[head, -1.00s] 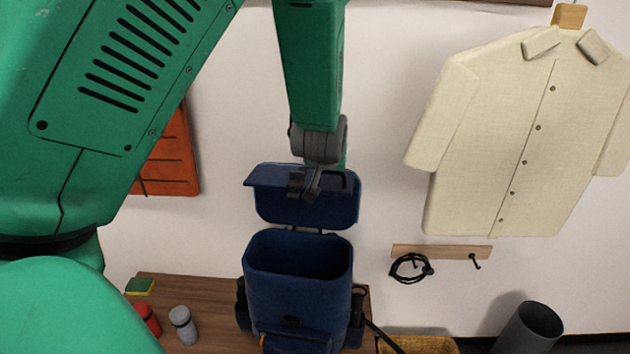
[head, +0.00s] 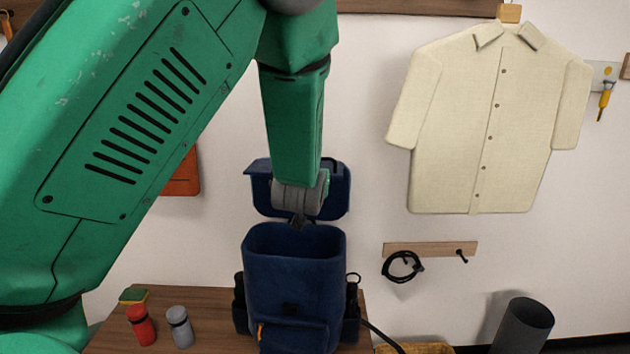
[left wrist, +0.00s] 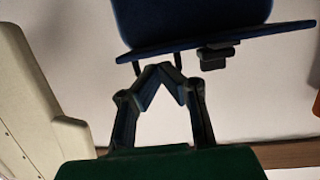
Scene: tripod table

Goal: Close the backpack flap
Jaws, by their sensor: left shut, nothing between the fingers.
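The blue backpack (head: 290,275) stands upright on the wooden table with its mouth open. Its flap (head: 262,190) is raised behind the mouth, near the wall. In the left wrist view the flap (left wrist: 190,22) fills the top, with a dark buckle piece (left wrist: 215,55) below its edge. My left gripper (head: 298,220) is in front of the flap, above the backpack's back rim, and my arm hides part of the flap. In the left wrist view the gripper's fingers (left wrist: 160,68) meet at the tips, empty. Contact with the flap cannot be told. My right gripper is not in view.
A red bottle (head: 141,326), a grey bottle (head: 179,328) and a sponge (head: 133,296) are on the table (head: 212,300) left of the backpack. A shirt (head: 485,125) and a hook rail (head: 430,249) with a cable (head: 402,267) hang right. A dark bin (head: 524,325) stands lower right.

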